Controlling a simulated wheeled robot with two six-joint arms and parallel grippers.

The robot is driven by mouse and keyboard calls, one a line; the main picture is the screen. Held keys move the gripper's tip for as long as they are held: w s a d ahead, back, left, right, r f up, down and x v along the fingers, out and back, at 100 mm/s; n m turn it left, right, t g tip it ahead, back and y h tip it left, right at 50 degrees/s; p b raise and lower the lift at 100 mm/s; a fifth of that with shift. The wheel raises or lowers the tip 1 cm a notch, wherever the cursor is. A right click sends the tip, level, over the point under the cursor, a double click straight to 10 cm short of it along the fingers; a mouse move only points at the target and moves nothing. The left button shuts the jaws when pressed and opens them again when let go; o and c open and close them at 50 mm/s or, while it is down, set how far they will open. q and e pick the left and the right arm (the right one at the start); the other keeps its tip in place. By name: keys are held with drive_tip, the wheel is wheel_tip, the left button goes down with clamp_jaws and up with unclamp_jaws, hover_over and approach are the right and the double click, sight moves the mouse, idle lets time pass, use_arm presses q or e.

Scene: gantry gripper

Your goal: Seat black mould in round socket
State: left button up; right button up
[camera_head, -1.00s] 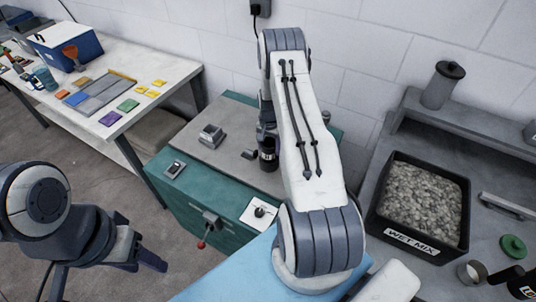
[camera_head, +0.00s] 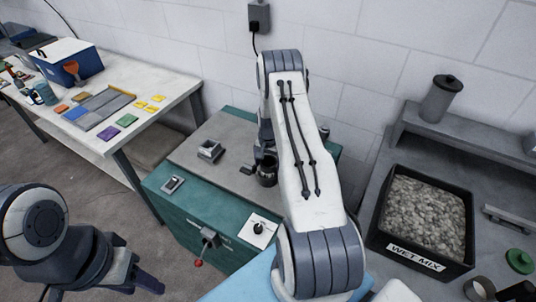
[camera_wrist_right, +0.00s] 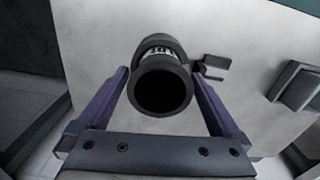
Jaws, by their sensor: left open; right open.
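The black mould (camera_head: 266,174) is a dark, hollow cylinder standing on the grey top of the green cabinet. In the right wrist view the mould (camera_wrist_right: 160,88) shows its open round mouth and a pale marked band behind the rim. My right gripper (camera_wrist_right: 162,80) is open, with its purple fingers on either side of the mould and visible gaps between. The round socket is not clearly seen; I cannot tell whether the mould's base sits in it. My left gripper (camera_head: 150,284) is low at the left, away from the cabinet, open and empty.
A grey block (camera_head: 209,150) sits left of the mould on the green cabinet (camera_head: 190,212). A red-knobbed lever (camera_head: 199,262) sticks out in front. A black WET MIX bin (camera_head: 374,240) stands on the right bench. A white table (camera_head: 150,92) with coloured pieces stands left.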

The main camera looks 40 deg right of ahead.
wheel_tip(320, 180, up, 11)
drive_tip(key=b, duration=0.3)
drive_tip(key=s+a+r+n, duration=0.2)
drive_tip(key=a+r+n, duration=0.3)
drive_tip(key=a, duration=0.8)
drive_tip(key=s+a+r+n, duration=0.2)
drive_tip(key=a+r+n, duration=0.2)
drive_tip(key=a+r, duration=0.55)
drive_tip(key=s+a+n, duration=0.3)
drive_tip(key=s+a, duration=0.2)
drive_tip(key=s, duration=0.3)
drive_tip(key=s+a+r+n, duration=0.1)
drive_tip(key=s+a+n, duration=0.3)
drive_tip(key=s, duration=0.4)
drive_tip(key=s+a+r+n+y, duration=0.1)
drive_tip(key=s+a+n, duration=0.3)
drive_tip(key=s+a, duration=0.2)
drive_tip(key=shift+s+a, duration=0.25)
drive_tip(key=shift+s, duration=0.7)
drive_tip(key=shift+r, duration=0.1)
